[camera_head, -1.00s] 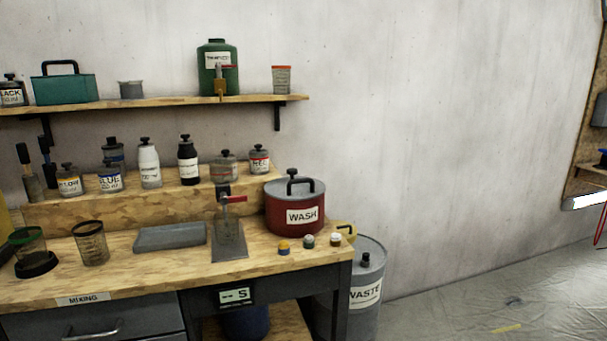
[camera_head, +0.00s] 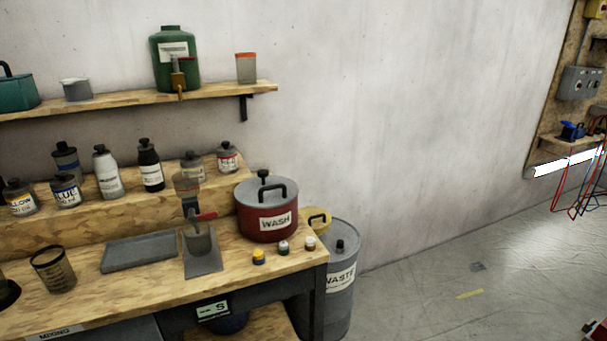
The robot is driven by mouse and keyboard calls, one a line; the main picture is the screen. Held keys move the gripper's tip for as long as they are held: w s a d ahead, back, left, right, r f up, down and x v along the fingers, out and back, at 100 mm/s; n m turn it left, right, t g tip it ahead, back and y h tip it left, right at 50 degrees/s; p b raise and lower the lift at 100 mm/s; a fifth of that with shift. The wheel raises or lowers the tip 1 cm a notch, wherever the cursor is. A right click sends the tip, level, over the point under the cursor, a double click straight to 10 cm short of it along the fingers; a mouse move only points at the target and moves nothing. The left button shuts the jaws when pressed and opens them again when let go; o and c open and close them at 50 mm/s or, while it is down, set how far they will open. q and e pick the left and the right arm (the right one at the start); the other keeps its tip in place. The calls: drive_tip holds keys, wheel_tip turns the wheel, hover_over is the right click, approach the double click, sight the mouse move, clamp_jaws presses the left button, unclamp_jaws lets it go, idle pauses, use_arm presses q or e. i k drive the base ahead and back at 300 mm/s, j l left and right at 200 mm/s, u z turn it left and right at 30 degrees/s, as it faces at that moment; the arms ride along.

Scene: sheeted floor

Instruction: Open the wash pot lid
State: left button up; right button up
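The wash pot (camera_head: 252,225) is dark red with a white WASH label. It stands at the right back of the wooden workbench. The lid appears to be closed on the pot. Neither of my grippers shows in the head view.
A grey WASTE drum (camera_head: 341,270) stands right of the bench.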

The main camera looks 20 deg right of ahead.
sight(278, 191)
drive_tip(key=i+z, duration=0.45)
drive_tip(key=i+j+z, duration=0.2)
drive_tip(key=i+z, duration=0.25)
drive_tip(key=i, duration=0.05)
